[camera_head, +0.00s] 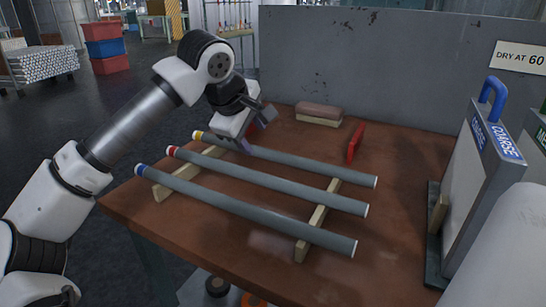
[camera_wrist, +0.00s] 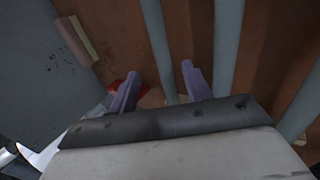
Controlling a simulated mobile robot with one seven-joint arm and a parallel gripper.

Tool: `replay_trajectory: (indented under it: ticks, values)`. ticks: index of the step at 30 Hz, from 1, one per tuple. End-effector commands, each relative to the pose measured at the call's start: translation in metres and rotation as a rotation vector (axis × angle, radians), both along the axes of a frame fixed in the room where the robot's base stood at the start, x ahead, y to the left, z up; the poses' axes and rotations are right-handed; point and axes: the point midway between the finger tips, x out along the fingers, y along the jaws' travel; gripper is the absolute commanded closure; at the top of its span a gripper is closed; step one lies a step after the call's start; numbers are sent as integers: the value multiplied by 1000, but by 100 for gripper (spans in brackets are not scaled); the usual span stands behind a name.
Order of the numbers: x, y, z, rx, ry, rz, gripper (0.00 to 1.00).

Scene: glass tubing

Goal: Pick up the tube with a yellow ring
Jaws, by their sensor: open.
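The tube with a yellow ring (camera_head: 310,165) is grey and lies at the back of three parallel tubes on the table. Its ring (camera_head: 197,135) is at its left end. My gripper (camera_head: 240,146) is over this tube, right of the ring. In the wrist view my open fingers (camera_wrist: 160,88) stand on either side of the tube nearest the wall (camera_wrist: 158,45), which runs between them. I cannot tell whether they touch it. The ring is not visible there.
A red-ringed tube (camera_head: 270,182) and a blue-ringed tube (camera_head: 250,210) lie in front, across two wooden rails (camera_head: 310,232). A brush-like block (camera_head: 318,115) and a red upright piece (camera_head: 356,142) are behind. A grey wall (camera_head: 400,70) closes the back; a labelled rack (camera_head: 480,170) stands right.

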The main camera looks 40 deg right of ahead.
Motion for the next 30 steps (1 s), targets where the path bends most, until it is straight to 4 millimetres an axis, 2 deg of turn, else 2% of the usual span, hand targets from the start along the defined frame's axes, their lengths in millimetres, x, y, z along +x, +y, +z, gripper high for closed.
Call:
replay_trajectory:
  ticks: [12, 21, 30]
  values:
    - [9, -22, -44, -1, 2, -2, 51]
    - [10, -24, -47, -1, 2, -1, 53]
    - [10, -24, -46, 0, 1, -1, 92]
